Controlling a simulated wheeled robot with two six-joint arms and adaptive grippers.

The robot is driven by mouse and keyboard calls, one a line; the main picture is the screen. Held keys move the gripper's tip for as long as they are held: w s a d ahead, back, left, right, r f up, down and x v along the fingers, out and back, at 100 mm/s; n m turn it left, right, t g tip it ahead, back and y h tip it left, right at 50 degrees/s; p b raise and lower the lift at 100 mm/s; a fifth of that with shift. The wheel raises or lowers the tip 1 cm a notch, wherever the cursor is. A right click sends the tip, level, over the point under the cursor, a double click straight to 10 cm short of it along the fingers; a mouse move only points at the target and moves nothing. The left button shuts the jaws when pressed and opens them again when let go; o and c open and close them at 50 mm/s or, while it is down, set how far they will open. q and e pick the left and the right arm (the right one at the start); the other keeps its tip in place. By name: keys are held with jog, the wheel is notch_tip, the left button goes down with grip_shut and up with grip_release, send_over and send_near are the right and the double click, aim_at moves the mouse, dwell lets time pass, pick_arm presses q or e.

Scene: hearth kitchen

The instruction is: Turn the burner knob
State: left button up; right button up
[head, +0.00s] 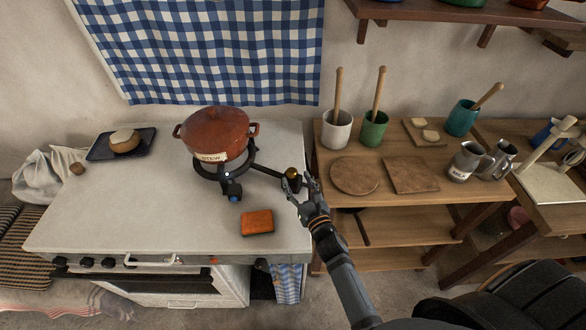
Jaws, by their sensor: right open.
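A black burner ring (223,176) stands on the white stove top (150,215), with a reddish-brown lidded pot (215,134) marked STEW on it. A short black fitting with a blue tip (234,197) sticks out at the burner's front. A dark arm runs right from the burner to a black piece with a brass-coloured ball (292,173). Which of these is the burner knob I cannot tell. My right gripper (302,187) is open beside the brass ball, near the stove's right edge. Whether it touches the ball is unclear. My left gripper is out of view.
An orange sponge-like block (257,223) lies in front of the burner. A dark tray (122,143) with a round item sits at the back left. Several dark knobs (87,262) line the stove front. A wooden table (340,205) with crocks and boards stands right.

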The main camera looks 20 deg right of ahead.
aim_at(294, 175)
jog(key=w, duration=0.4)
jog(key=shift+w+a, duration=0.15)
jog(key=shift+a, duration=0.05)
jog(key=shift+w, duration=0.2)
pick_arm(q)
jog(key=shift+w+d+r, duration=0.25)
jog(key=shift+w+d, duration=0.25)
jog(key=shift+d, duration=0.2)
pick_arm(e)
grip_shut()
